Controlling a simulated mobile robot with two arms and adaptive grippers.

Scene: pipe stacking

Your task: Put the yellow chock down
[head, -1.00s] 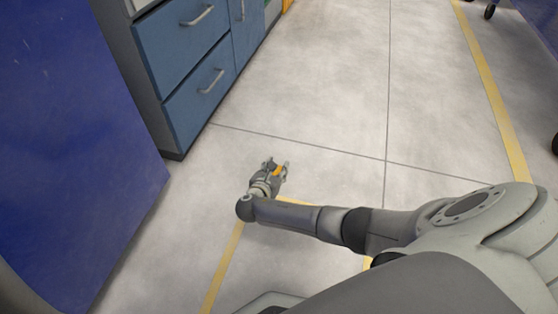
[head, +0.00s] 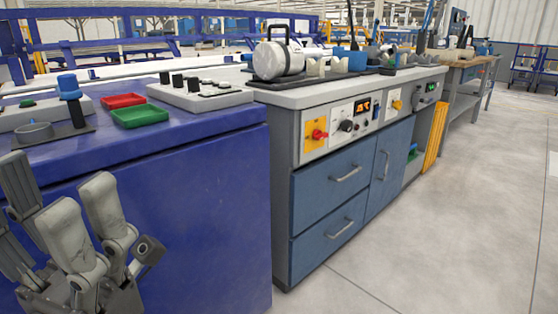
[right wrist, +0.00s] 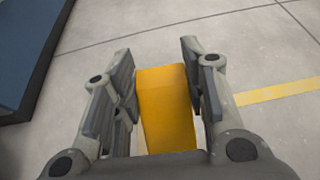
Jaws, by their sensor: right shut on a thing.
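The yellow chock (right wrist: 166,108) is an orange-yellow block between the fingers of my right gripper (right wrist: 158,62) in the right wrist view. The gripper is shut on it, with grey floor behind. The pictures do not clearly show whether the chock touches the floor. The head view does not show the right gripper or the chock. My left gripper (head: 62,185) is at the lower left of the head view, in front of a blue cabinet. Its fingers are spread and nothing is seen between them.
The blue cabinet (head: 205,215) carries a red tray (head: 124,101) and a green tray (head: 140,117). A workbench with blue drawers (head: 330,185) stands beside it, with a white cylindrical device (head: 279,60) on top. The floor (head: 450,220) at the right is clear.

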